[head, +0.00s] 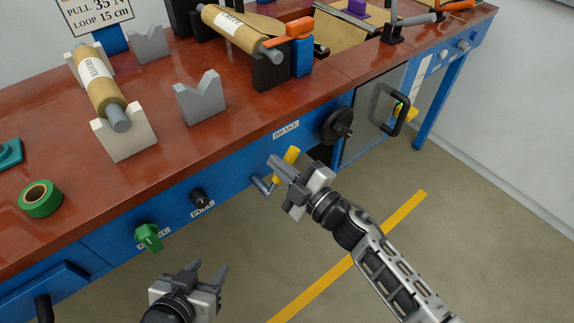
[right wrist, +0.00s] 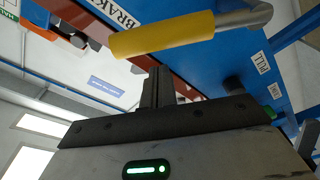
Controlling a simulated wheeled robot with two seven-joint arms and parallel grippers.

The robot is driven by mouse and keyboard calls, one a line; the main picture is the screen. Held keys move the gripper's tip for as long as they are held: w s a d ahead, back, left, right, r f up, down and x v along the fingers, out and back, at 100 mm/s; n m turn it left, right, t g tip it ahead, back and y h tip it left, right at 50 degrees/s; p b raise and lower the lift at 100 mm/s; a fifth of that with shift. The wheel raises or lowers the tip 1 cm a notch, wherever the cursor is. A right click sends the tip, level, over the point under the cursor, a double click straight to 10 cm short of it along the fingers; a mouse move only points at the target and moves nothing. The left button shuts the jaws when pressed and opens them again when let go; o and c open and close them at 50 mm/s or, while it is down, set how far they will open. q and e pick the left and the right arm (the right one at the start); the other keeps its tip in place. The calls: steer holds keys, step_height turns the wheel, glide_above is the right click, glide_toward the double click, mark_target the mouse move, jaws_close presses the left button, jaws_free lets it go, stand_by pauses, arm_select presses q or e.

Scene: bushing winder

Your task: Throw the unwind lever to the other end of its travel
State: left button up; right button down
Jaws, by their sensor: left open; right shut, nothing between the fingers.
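A lever with a yellow grip (head: 290,157) and a bent grey metal arm (head: 262,185) sticks out from the blue front panel, below the bench edge. I cannot read a label naming it as the unwind lever. In the right wrist view the yellow grip (right wrist: 162,35) lies across the top, beyond my closed fingers. My right gripper (head: 278,168) is shut and empty right beside the grip; I cannot tell whether they touch. My left gripper (head: 208,272) is open and empty, low in front of the bench, away from the lever.
A black handwheel (head: 337,126) by the BRAKE label (head: 286,130) is right of the lever. A black knob (head: 199,196) and a green knob (head: 148,237) are to its left. A door with a black handle (head: 395,110) is further right. The floor in front is clear.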

arm_select(q)
steer(key=shift+w, duration=0.1)
arm_select(e)
steer(key=shift+w+d+f, duration=0.3)
steer(key=shift+d+f, duration=0.25)
steer(key=shift+d, duration=0.2)
steer(key=shift+d, duration=0.1)
steer(key=shift+w+d+f+m, duration=0.1)
steer(key=shift+w+d+m, duration=0.1)
steer(key=shift+m, duration=0.2)
